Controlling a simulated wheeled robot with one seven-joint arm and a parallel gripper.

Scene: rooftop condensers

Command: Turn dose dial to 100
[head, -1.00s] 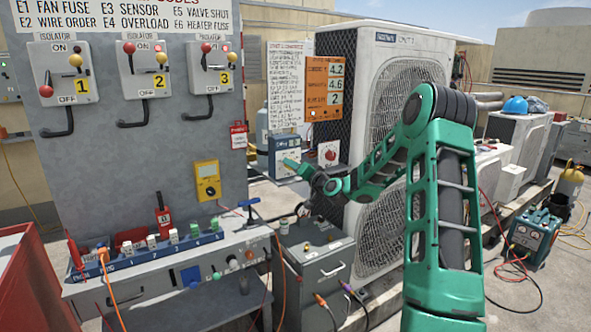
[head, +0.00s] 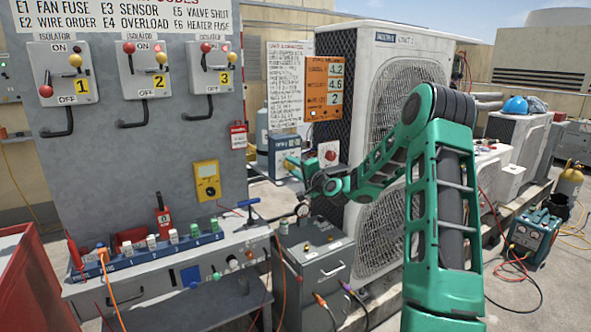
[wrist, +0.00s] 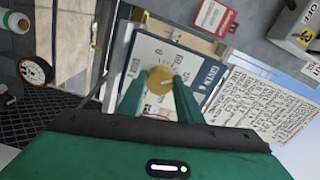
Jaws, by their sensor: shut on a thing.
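The dose dial (wrist: 158,82) is a round brass-yellow knob on a white panel with a blue band (wrist: 205,75). In the wrist view my gripper (wrist: 161,80) has one green finger on each side of the knob and is shut on it. The panel's printed marks are too small to read, so I cannot tell the dial's setting. In the head view the blue and white dosing box (head: 284,147) stands left of the large condenser. My gripper (head: 291,165) is at its front and hides the knob there.
The large condenser (head: 385,75) stands right behind my arm. A grey isolator board (head: 150,150) and a bench with switches (head: 170,260) are at the left. A red tag (head: 238,135) hangs beside the box. A grey case (head: 320,265) stands below my gripper.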

